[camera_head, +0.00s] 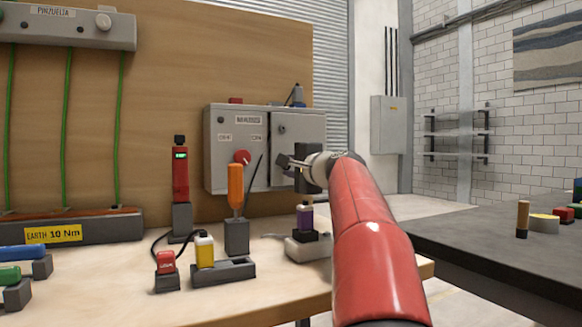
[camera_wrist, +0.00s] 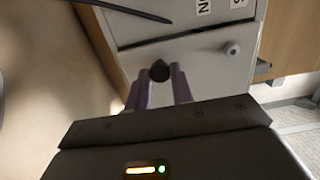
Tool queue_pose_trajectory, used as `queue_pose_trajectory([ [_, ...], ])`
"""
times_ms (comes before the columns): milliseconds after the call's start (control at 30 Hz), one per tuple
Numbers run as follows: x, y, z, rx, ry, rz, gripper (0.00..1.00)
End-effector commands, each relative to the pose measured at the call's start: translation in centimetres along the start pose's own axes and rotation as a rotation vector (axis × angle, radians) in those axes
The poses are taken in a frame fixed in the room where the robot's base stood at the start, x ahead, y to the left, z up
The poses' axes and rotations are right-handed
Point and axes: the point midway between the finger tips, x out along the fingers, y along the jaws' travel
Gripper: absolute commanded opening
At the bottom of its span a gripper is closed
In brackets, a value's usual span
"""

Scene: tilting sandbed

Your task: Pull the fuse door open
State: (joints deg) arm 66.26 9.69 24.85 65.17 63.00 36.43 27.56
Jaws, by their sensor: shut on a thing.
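A light grey cabinet (camera_head: 232,125) stands at the back of the bench, with a red knob on its left part. The fuse door (camera_head: 305,129) appears to be its right-hand panel, with a small round lock near its upper left. My gripper (camera_head: 288,163) is at the lower part of this door. In the wrist view my gripper (camera_wrist: 160,80) has its two fingers on either side of a small dark knob (camera_wrist: 159,70) and is shut on it. The pale door face (camera_wrist: 198,55) lies behind the knob. I cannot tell whether the door stands slightly ajar.
An orange-handled tool (camera_head: 236,186), a red tester (camera_head: 180,175) and a yellow bottle-like piece (camera_head: 205,250) stand left of my arm. A purple piece (camera_head: 305,217) stands close below my gripper. A dark table (camera_head: 490,240) is at right.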

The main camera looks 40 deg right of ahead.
Motion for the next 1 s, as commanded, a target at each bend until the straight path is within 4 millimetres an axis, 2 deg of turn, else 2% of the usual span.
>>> queue_pose_trajectory([
  [267, -0.3, 0.2, -0.3, 0.003, -0.018, 0.001, 0.00],
  [700, -3.4, 0.0, -1.9, 0.002, -0.253, 0.001, 0.00],
  [1000, -3.5, 0.1, -1.9, 0.000, -0.264, 0.002, 0.00],
])
